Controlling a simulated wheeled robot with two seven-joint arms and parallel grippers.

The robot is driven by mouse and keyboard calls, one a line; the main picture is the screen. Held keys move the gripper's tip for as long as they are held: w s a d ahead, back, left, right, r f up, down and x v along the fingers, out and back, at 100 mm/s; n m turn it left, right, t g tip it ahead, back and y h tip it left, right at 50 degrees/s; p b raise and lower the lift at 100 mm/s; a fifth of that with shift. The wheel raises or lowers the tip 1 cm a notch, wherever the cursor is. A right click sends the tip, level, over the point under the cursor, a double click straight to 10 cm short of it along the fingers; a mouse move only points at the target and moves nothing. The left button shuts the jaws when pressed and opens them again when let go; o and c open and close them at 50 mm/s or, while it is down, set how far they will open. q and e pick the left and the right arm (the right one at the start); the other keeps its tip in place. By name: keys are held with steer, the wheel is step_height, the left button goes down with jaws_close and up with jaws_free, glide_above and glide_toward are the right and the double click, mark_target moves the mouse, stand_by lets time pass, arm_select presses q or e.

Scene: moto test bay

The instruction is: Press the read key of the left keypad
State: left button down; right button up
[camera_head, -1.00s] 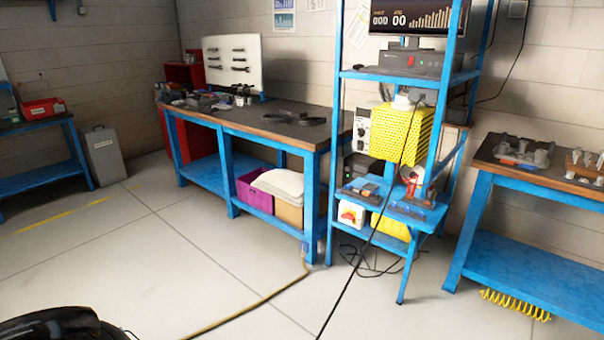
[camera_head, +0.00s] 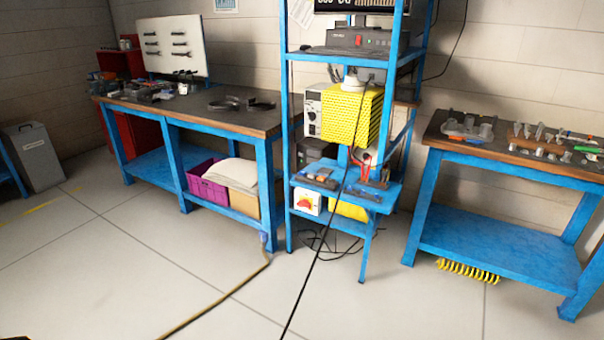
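I cannot make out a keypad for certain. On the blue test stand (camera_head: 292,150), the low shelf carries small dark devices, one at the left (camera_head: 318,178) and one at the right (camera_head: 362,193); they are too small to tell keys on. A grey instrument with a dial (camera_head: 313,112) stands beside a yellow perforated box (camera_head: 350,115) above that shelf.
A blue workbench (camera_head: 218,123) with tools stands left of the stand, and another blue bench (camera_head: 510,168) stands at the right. A black cable (camera_head: 308,273) and a yellowish hose (camera_head: 215,304) cross the floor. The pale floor (camera_head: 110,265) in front is otherwise clear.

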steer(key=shift+w, duration=0.1)
steer(key=c, duration=0.9)
jaws_close()
steer(key=shift+s, duration=0.25)
steer(key=shift+a, duration=0.1)
